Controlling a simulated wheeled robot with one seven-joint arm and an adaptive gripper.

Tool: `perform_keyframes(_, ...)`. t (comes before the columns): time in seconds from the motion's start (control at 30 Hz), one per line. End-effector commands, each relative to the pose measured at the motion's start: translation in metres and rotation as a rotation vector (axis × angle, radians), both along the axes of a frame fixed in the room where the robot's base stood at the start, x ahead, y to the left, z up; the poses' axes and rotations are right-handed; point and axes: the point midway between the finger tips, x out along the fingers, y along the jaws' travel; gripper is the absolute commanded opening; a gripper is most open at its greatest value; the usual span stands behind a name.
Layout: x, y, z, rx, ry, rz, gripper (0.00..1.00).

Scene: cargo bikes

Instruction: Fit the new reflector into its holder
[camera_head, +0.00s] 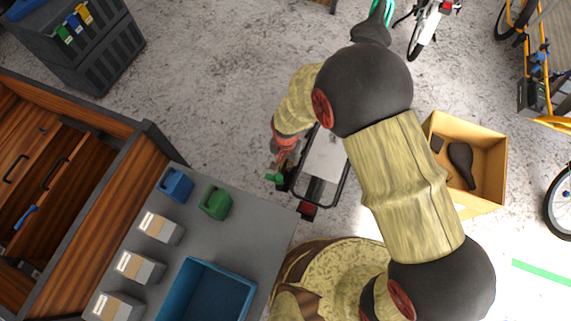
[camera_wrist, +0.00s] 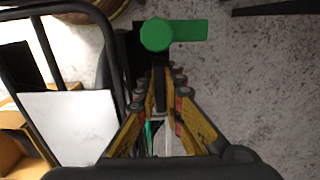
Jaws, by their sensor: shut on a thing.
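My gripper (camera_head: 284,158) is shut at the left side of the bike's rear rack. In the wrist view its fingers (camera_wrist: 159,78) come together just below a green piece (camera_wrist: 185,31), a round disc with a flat tab, which seems to be the reflector. The green piece also shows in the head view (camera_head: 273,178), beside the rack. A dark part lies behind it in the wrist view, perhaps the holder; whether they touch I cannot tell. The fingertips' contact is partly hidden.
The rack carries a white plate (camera_head: 325,156) and a red rear light (camera_head: 308,209). A grey table (camera_head: 225,240) at lower left holds a blue bin (camera_head: 190,300), small boxes, and blue and green containers. A cardboard box (camera_head: 490,185) with a saddle stands right.

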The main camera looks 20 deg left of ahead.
Motion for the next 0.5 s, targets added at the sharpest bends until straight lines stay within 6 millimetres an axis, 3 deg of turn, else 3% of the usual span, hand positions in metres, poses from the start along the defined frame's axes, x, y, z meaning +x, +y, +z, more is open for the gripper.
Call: perform_keyframes(0.5, -0.0002, 0.0001, -0.0064, 0.000, 0.000, 0.000, 0.00)
